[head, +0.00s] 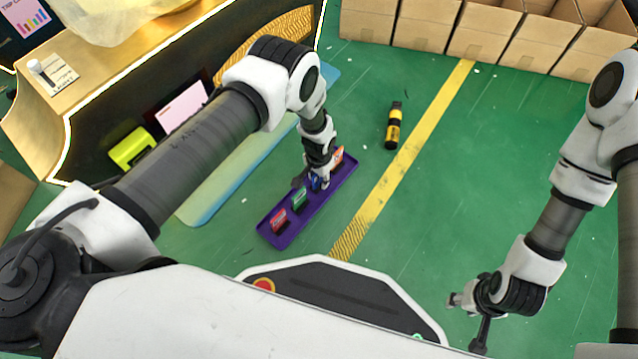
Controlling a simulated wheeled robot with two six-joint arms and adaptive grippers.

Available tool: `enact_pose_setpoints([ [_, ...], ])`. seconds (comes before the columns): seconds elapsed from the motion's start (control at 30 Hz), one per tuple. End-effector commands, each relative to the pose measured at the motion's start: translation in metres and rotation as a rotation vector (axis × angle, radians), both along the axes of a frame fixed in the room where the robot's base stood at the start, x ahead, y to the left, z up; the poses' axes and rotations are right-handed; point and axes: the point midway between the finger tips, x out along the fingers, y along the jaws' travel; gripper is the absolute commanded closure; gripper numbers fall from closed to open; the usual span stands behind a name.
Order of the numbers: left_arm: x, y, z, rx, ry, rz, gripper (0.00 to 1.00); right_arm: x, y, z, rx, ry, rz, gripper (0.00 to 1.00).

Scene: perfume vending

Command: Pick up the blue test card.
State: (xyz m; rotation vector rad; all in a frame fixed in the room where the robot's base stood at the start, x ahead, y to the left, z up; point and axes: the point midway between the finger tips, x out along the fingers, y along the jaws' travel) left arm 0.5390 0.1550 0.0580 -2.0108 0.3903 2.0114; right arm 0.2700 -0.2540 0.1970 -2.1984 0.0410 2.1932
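A purple tray (312,213) lies on the green surface and holds upright cards in a row. The blue card (315,183) stands between the green card (298,198) and the orange card (338,156); a red card (279,218) is at the near end. My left gripper (316,182) is down at the tray, right at the blue card and partly covering it. I cannot tell whether its fingers are closed on the card. My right gripper (466,316) is low at the right, away from the tray; its finger opening is not clear.
A black and yellow bottle-like object (394,126) lies right of the tray, beside a yellow floor stripe (400,165). Open cardboard boxes (483,32) line the back. A lit counter (110,80) stands at the left, with a yellow-green item (131,149) by it. The green floor at right is mostly clear.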

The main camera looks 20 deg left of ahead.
Motion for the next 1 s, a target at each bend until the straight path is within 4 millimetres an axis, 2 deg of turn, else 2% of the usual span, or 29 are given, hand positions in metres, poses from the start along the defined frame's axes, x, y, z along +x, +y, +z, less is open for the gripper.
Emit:
enact_pose_setpoints([
  [0.03,0.0,0.0,-0.012,0.0,0.001,0.001,0.62,0.0,0.0,-0.009,0.0,-0.001,-0.001,0.6],
  [0.27,0.0,0.0,-0.01,0.0,0.0,0.001,0.62,0.001,0.0,-0.006,0.0,-0.003,-0.002,0.6],
  [0.3,0.0,0.0,-0.01,0.0,0.0,0.001,0.77,0.001,0.0,-0.006,0.0,-0.002,-0.002,0.6],
  [0.37,0.0,0.0,-0.01,0.0,0.0,0.001,0.98,0.001,0.0,-0.006,0.0,-0.002,-0.002,0.6],
  [0.4,0.0,0.0,-0.01,0.0,0.0,0.001,1.0,0.001,0.0,-0.006,0.0,-0.002,-0.002,0.6],
  [0.77,0.0,0.0,-0.01,0.0,0.0,0.001,1.0,0.001,0.0,-0.006,0.0,-0.002,-0.002,0.6],
  [1.0,-0.002,0.002,0.004,0.0,-0.001,0.002,1.0,0.0,0.0,0.007,0.0,0.0,0.0,0.6],
])
